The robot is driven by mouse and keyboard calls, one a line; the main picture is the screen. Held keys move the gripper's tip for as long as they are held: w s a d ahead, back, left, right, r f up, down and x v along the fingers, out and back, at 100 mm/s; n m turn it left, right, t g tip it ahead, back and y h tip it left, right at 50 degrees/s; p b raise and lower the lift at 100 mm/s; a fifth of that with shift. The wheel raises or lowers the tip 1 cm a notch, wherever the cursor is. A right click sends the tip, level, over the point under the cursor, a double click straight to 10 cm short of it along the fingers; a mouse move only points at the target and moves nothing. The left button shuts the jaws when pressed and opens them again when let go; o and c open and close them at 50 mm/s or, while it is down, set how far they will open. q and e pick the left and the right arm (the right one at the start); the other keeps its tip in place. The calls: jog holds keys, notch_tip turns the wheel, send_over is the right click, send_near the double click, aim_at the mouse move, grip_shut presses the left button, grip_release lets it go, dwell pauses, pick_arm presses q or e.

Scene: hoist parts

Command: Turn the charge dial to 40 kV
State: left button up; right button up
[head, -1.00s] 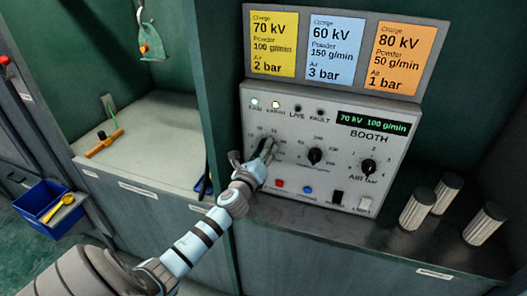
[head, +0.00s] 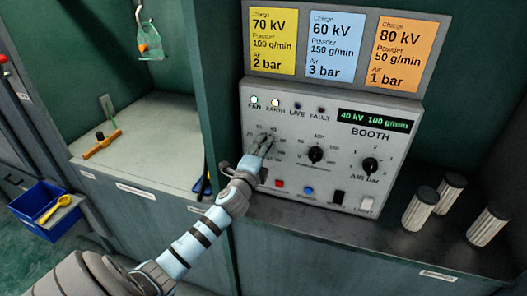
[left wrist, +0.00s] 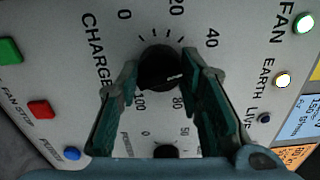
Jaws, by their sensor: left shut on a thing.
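The booth panel (head: 330,180) is a light grey sloped box with three black dials. Its green display (head: 374,120) reads 40 kV 100 g/min. My left gripper (head: 264,146) is at the leftmost dial and mostly covers it in the head view. In the left wrist view, that black charge dial (left wrist: 160,66) sits between the two fingertips of my left gripper (left wrist: 161,72), which is shut on it. A short white mark shows on the knob. Scale numbers 0, 20, 40, 80 and 100 show around it. My right gripper is not in view.
The powder dial (head: 316,155) and air dial (head: 370,166) stand to the right. Fan (head: 254,100) and earth (head: 275,102) lamps are lit. Red (head: 279,183) and blue (head: 308,190) buttons are below. Ribbed cylinders (head: 421,209) stand at the right. Setting cards (head: 336,45) hang above.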

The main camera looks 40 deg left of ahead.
pick_arm(q)
jog(key=shift+n, duration=0.8)
jog(key=o, duration=1.2)
jog(key=shift+c, duration=0.2)
jog(key=v, duration=1.2)
jog(key=shift+w, duration=0.1)
